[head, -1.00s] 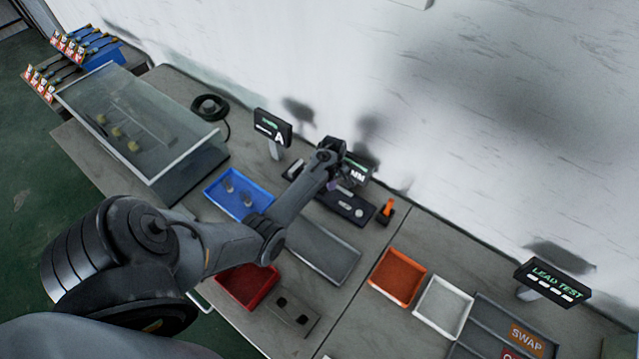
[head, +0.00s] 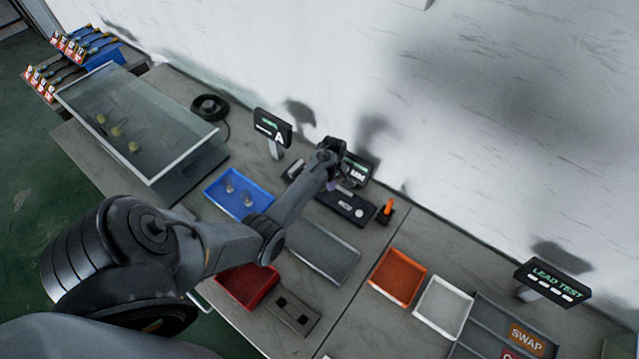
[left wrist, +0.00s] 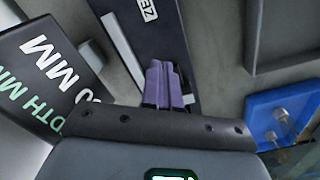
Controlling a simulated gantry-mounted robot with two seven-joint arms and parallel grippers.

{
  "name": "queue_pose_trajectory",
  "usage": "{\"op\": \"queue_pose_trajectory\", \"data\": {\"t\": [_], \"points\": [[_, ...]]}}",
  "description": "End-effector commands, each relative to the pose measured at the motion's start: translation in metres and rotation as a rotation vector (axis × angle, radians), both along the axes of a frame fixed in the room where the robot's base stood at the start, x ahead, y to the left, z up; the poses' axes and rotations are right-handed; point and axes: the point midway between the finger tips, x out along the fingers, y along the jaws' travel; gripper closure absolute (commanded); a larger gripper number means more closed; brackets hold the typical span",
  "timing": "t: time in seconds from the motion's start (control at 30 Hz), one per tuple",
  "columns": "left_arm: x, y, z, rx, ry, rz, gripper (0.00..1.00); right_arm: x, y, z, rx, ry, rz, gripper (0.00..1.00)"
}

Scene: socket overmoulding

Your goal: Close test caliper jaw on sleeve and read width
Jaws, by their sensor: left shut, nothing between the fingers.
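The test caliper (head: 345,204) is a dark flat unit on the bench by the wall, with pale marked areas on top. Its display (head: 357,170) stands behind it. In the left wrist view the display (left wrist: 45,75) shows partly cut-off text with "MM"; the full reading is not visible. The caliper's dark body (left wrist: 150,25) carries a white label, partly cut off. My left gripper (head: 332,184) is over the caliper's left part. Its purple fingertips (left wrist: 167,84) are shut together and empty, close to the dark body; contact cannot be told. I cannot make out a sleeve at the jaw.
A blue tray (head: 213,195) with clear pieces is left of my forearm. A grey tray (head: 345,266), red tray (head: 229,287), orange tray (head: 389,291) and white tray (head: 434,321) lie nearer. An orange-topped item (head: 388,209) stands right of the caliper. Display A (head: 272,128) stands behind.

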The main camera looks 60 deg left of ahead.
Motion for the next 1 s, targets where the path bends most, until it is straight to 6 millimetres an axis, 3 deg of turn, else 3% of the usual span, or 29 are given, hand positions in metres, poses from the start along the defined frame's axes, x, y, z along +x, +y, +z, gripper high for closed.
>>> {"op": "queue_pose_trajectory", "data": {"t": [0.47,1.0], "points": [[0.000,0.000,-0.003,0.000,0.000,0.000,1.00,0.000,0.000,-0.002,0.000,0.001,0.000,0.57],[0.000,0.000,-0.027,0.000,-0.001,0.001,1.00,0.000,-0.002,-0.014,-0.009,0.001,0.005,0.57]]}}
